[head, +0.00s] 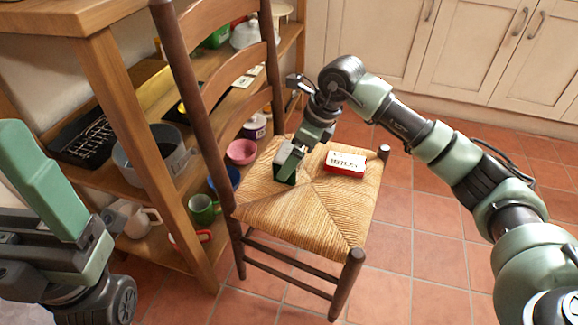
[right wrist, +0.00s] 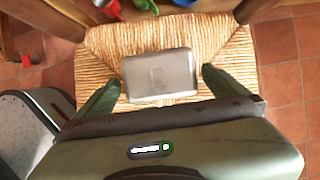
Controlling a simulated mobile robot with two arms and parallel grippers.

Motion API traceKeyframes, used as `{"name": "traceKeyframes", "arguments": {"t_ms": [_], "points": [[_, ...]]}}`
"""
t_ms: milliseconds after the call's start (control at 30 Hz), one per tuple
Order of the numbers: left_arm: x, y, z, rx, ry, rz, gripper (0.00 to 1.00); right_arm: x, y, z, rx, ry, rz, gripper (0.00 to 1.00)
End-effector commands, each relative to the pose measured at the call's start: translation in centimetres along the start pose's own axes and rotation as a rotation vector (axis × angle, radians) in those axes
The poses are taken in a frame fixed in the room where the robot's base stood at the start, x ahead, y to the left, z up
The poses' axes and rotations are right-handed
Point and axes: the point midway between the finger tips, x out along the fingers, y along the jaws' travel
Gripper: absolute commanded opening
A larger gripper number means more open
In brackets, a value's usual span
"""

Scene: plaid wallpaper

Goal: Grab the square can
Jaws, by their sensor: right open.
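A flat red-and-white can (head: 345,163) with dark lettering lies on the woven chair seat (head: 300,215), towards the far right corner. My right gripper (head: 285,175) is low over the seat, left of that can and apart from it in the head view. In the right wrist view the gripper (right wrist: 158,92) is open. A silver-grey rectangular can (right wrist: 160,75) shows between its fingers, with seat visible around it. I cannot tell whether this is the same can, or whether the fingers touch it. My left arm shows at the left edge; its gripper is out of view.
The wooden chair back (head: 185,100) rises left of the seat. Behind it, an open shelf (head: 150,185) holds a grey pot (head: 155,160), a pink bowl (head: 241,151), a green mug (head: 203,209) and other kitchenware. Tiled floor right of the chair is clear.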

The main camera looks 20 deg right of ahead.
Motion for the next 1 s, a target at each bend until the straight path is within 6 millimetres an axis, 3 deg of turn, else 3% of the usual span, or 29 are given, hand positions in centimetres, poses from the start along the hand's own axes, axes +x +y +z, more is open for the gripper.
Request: {"name": "traceKeyframes", "arguments": {"t_ms": [33, 167, 467, 733, 767, 1000], "points": [[-0.3, 0.1, -0.1, 0.003, 0.021, 0.007, 0.80, 1.4, 0.0, -0.1, 0.000, 0.000, 0.001, 1.00], [0.4, 0.2, -0.2, 0.006, 0.043, 0.017, 0.80, 2.7, 0.0, -0.1, 0.001, 0.000, 0.001, 1.00], [0.8, 0.2, -0.3, 0.007, 0.050, 0.020, 0.80, 2.9, 0.0, 0.1, 0.000, 0.000, -0.001, 1.00], [0.8, 0.2, -0.3, 0.007, 0.050, 0.020, 0.80, 2.9, 0.0, 0.1, 0.000, 0.000, 0.000, 0.25], [0.8, 0.2, -0.3, 0.007, 0.050, 0.020, 0.80, 2.8, -0.1, 0.1, 0.000, -0.003, -0.001, 0.20], [0.9, 0.2, -0.3, 0.006, 0.051, 0.020, 0.80, 2.7, -0.1, 0.2, 0.000, -0.003, -0.002, 0.20]]}}
